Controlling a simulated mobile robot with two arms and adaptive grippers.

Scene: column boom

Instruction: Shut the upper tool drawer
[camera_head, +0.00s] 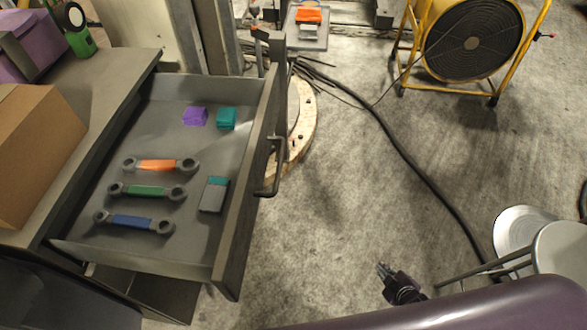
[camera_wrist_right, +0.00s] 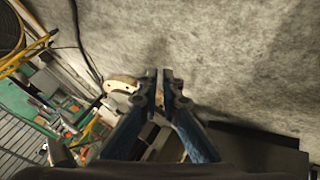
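The upper tool drawer (camera_head: 236,200) is pulled far out of the grey workbench (camera_head: 100,75) in the head view. Its bar handle (camera_head: 275,168) is on the front panel, facing right. Inside lie three wrenches with orange, green and blue grips, a purple block, a teal block and a grey-teal piece. My right gripper (camera_head: 384,270) is over the floor, to the right of and apart from the handle. In the right wrist view its fingertips (camera_wrist_right: 159,76) are nearly together with nothing visible between them. My left gripper is not in view.
A cardboard box (camera_head: 35,145) stands on the workbench. A black cable (camera_head: 400,145) crosses the floor. A yellow-framed fan (camera_head: 470,45) stands at the back right, and a round-seated stool (camera_head: 560,245) at the right. The floor between handle and gripper looks clear.

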